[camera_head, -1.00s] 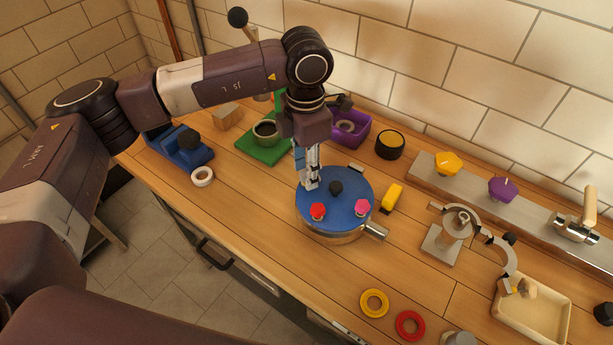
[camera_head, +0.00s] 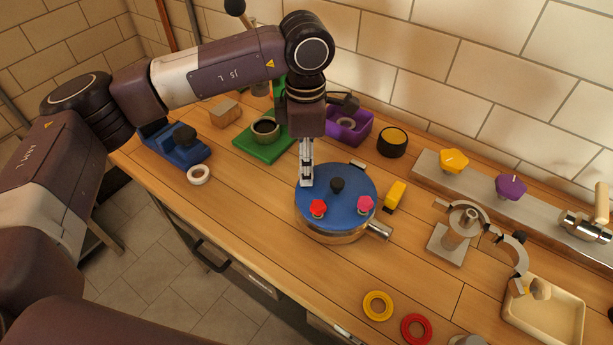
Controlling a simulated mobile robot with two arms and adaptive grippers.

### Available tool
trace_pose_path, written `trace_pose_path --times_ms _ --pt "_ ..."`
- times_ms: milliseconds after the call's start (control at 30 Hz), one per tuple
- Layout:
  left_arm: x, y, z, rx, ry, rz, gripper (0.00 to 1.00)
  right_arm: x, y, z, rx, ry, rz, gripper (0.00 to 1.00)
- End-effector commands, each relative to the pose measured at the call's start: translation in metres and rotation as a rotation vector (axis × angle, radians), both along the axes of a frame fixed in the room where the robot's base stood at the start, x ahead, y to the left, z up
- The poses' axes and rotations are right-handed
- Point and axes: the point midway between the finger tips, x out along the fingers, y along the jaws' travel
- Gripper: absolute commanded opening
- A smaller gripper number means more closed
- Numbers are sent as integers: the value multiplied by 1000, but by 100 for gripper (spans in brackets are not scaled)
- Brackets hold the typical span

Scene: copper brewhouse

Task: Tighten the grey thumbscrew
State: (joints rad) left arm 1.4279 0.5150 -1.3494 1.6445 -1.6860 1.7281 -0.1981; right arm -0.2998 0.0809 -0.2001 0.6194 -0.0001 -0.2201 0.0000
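A round vessel with a blue lid (camera_head: 345,190) stands on the wooden bench. I cannot make out the grey thumbscrew; the fingers cover that part of the rim. My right gripper is out of view.
A yellow block (camera_head: 395,195) sits close to the vessel's right side, above its metal spout (camera_head: 379,231). Behind are a purple bin (camera_head: 357,133) and a green base (camera_head: 264,147) with a dark cup.

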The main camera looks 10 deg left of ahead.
Motion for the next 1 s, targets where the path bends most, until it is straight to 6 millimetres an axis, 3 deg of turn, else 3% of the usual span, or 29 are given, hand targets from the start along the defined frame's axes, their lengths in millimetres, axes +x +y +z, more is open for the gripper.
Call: trace_pose_path --times_ms 367,800,1000 --pt "0 0 6 0 0 3 34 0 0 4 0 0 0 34" --pt "0 0 56 0 1 4 34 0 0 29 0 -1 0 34" --pt "0 0 61 1 1 4 34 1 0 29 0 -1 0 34"
